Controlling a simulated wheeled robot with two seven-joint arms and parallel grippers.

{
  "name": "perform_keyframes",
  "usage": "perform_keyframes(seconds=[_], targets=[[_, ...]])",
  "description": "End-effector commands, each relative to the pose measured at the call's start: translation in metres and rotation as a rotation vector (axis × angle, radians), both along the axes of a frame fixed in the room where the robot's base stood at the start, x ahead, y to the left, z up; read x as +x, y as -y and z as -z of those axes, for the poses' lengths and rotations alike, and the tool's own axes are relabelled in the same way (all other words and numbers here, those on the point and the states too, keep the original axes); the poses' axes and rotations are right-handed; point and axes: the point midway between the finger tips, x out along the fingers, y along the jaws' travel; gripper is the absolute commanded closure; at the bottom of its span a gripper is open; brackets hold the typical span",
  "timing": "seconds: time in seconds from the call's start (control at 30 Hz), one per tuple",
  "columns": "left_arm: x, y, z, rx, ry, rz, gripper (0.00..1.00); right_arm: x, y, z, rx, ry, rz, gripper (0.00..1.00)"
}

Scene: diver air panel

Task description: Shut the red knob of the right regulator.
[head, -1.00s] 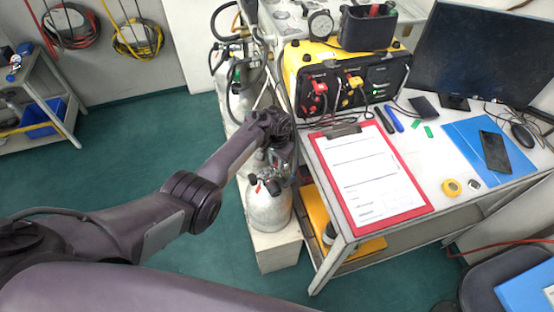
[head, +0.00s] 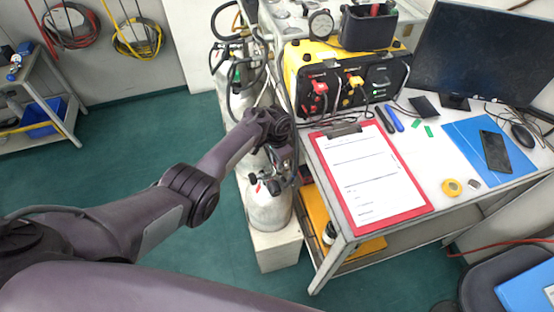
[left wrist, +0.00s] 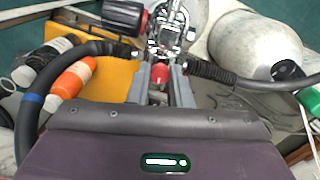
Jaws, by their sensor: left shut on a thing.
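A regulator (left wrist: 168,35) with metal fittings shows at the top middle of the left wrist view. The red knob (left wrist: 160,73) sits between the two fingers of my left gripper (left wrist: 160,88), which is shut on it. A larger red and black knob (left wrist: 126,17) is on the regulator's left side, apart from the fingers. In the head view my left gripper (head: 284,168) reaches down over the front gas cylinder (head: 268,212). The held knob is hidden there by my arm. My right gripper is not in view.
Another cylinder (head: 236,98) stands behind, with black hoses around it. The table with a red clipboard (head: 372,178) is close on the right. A black hose (left wrist: 235,77) runs beside the fingers. An orange bottle (left wrist: 70,83) lies to the left.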

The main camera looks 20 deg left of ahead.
Motion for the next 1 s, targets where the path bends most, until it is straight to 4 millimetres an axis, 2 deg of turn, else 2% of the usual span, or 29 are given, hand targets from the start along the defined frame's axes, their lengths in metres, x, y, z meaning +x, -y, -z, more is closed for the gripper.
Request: perform_keyframes(seconds=[0.13, 0.17, 0.3, 0.57, 0.67, 1.0], targets=[[0.001, 0.0, -0.001, 0.0, 0.001, -0.001, 1.0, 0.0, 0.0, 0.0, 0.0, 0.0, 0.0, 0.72], [0.001, 0.0, -0.001, 0.0, 0.001, -0.001, 0.78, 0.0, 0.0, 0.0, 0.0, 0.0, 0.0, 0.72], [0.001, 0.0, 0.0, 0.0, 0.001, -0.001, 0.59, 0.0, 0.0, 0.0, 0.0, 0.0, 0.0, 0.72], [0.0, 0.0, -0.001, -0.001, 0.001, -0.002, 0.59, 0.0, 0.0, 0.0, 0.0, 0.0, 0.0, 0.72], [0.001, 0.0, -0.007, -0.001, 0.002, -0.002, 0.59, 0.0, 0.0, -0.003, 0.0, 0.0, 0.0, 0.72], [0.001, 0.001, -0.061, -0.002, 0.002, -0.001, 0.59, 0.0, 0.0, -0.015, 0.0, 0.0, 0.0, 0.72]])
